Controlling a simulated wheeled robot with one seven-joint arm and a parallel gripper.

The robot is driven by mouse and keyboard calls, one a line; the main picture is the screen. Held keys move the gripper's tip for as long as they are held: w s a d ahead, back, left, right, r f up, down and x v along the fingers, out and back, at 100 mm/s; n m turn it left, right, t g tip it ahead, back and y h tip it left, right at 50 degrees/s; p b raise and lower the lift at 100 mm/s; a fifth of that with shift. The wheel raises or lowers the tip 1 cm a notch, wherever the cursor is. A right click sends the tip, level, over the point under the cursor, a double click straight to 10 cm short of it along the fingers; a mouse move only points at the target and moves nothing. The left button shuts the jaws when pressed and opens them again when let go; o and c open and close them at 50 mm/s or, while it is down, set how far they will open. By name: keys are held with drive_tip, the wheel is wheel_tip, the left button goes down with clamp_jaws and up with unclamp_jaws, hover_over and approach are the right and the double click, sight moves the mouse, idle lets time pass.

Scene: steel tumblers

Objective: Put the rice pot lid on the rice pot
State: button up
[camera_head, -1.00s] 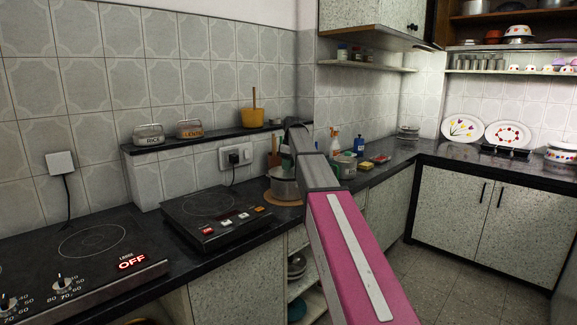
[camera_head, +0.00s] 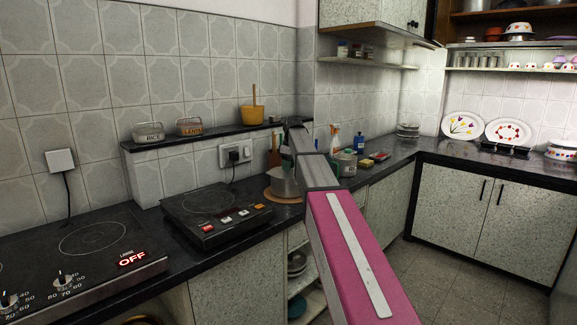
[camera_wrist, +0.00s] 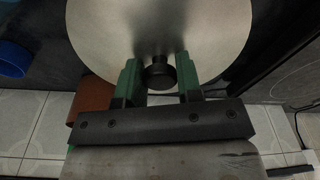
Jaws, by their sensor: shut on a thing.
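My gripper (camera_wrist: 160,76) has its two green fingers on either side of the black knob (camera_wrist: 160,74) of a round steel lid (camera_wrist: 205,35), and is shut on it. The lid fills the top of the wrist view and hides what lies under it. In the head view a steel pot (camera_head: 284,184) stands by the hob, partly behind my arm; I take it for the rice pot. A brown round mat (camera_head: 269,197) shows beside its base. My arm hides most of the gripper there, so the gap between lid and pot cannot be told.
A black hob (camera_head: 209,207) is left of the pot, with another cooktop (camera_head: 95,243) nearer. Containers labelled RICE (camera_head: 148,132) and LENTIL (camera_head: 189,127) and a yellow pot (camera_head: 251,115) stand on the ledge. A grey-green pot (camera_head: 346,163) and bottles stand right of my arm.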

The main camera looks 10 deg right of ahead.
drive_tip(key=o, duration=1.1)
drive_tip(key=shift+c, duration=0.2)
